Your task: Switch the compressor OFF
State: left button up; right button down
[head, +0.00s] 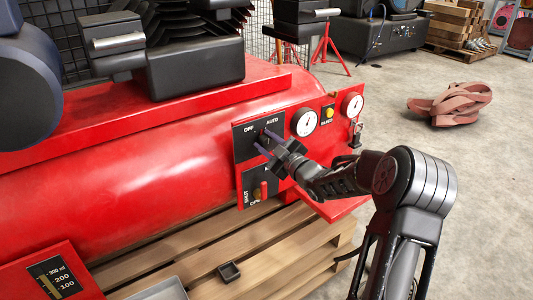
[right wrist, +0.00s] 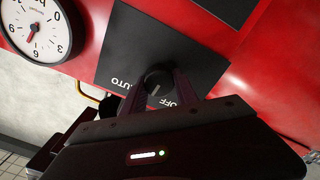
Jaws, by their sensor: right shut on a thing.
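The red compressor (head: 130,160) fills the left of the head view. Its black switch panel (head: 243,148) carries a round black knob under the OFF and AUTO labels. In the right wrist view the knob (right wrist: 158,80) shows with the picture upside down, OFF at right and AUTO at left. A short pale mark on the knob appears to lie between the two labels. My right gripper (head: 263,141) is at the panel, its two purplish fingers on either side of the knob, shut on it. In the head view the gripper partly hides the knob. My left gripper is not in view.
A lower panel (head: 259,186) with a red lever and a SHUT label sits just below. Two gauges (head: 304,122) and a yellow BLEED button (head: 327,113) are to the right. A wooden pallet (head: 230,250) holds the compressor. Open floor lies to the right.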

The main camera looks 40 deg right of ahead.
jog(key=n+b, duration=0.4)
jog(key=b, duration=0.1)
jog(key=n+b, duration=0.2)
jog(key=b, duration=0.1)
jog(key=shift+a+f, duration=0.15)
jog(key=shift+f, duration=0.25)
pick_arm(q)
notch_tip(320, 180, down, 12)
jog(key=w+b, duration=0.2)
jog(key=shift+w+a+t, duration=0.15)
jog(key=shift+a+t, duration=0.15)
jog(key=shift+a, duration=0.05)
pick_arm(e)
jog(key=shift+r+n, duration=0.15)
jog(key=shift+n, duration=0.95)
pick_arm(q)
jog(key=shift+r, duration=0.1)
pick_arm(e)
jog(key=c, duration=0.9)
grip_release()
jog(key=shift+c, duration=0.2)
jog(key=shift+s+r, duration=0.1)
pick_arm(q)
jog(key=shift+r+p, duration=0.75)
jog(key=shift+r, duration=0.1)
pick_arm(e)
jog(key=s, duration=0.7)
jog(key=shift+s, duration=0.35)
